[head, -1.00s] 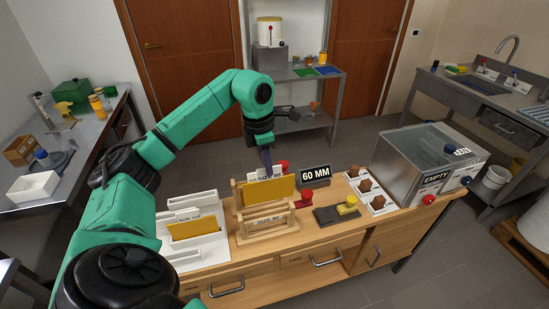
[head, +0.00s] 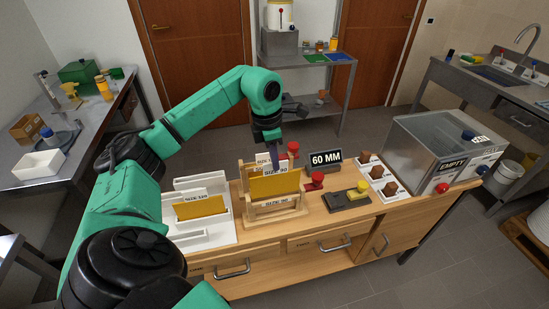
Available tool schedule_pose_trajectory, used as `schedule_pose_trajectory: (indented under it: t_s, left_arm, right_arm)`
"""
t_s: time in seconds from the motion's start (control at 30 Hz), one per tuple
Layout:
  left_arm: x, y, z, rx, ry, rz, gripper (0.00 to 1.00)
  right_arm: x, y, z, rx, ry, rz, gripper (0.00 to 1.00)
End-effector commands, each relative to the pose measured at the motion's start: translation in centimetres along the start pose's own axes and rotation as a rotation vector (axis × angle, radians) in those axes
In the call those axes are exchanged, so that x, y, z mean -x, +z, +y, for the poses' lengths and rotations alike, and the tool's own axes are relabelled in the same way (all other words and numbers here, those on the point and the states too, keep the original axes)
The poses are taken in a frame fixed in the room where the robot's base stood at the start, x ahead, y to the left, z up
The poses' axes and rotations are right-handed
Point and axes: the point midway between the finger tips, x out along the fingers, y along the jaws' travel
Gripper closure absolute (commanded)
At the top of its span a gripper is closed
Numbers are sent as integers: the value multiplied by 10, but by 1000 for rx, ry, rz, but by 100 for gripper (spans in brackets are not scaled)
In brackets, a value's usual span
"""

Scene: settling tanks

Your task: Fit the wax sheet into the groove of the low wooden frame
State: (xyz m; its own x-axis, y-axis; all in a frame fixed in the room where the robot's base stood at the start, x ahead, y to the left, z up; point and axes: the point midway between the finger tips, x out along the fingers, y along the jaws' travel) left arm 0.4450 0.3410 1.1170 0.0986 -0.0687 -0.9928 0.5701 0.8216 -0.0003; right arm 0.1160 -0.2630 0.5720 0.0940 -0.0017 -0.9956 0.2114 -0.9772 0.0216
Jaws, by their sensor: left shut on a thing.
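My left gripper (head: 275,163) is shut on the upper edge of a yellow wax sheet (head: 275,187) and points down. The sheet stands roughly upright at the low wooden frame (head: 278,222), between its end posts. The sheet's lower edge is close to the frame's front rail and its "SIZE 90" label. I cannot tell whether that edge is inside the groove, which is hidden. My right gripper is not in view.
Another yellow sheet (head: 201,207) stands in a white rack (head: 222,238) at left. Right of the frame are a red-topped piece (head: 314,181), a "60 MM" sign (head: 326,160), a dark block with a yellow knob (head: 346,200) and a clear-lidded tank (head: 440,145).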

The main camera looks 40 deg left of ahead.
Motion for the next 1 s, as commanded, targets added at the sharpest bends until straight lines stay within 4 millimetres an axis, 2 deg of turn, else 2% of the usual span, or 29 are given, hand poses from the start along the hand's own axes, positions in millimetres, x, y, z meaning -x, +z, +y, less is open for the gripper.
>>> schedule_pose_trajectory:
  t_s: [0.37,1.0]
  left_arm:
    - [1,0,0,0,0,0,100]
    - [2,0,0,0,0,0,100]
  right_arm:
    - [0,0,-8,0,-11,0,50]
    - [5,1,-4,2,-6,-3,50]
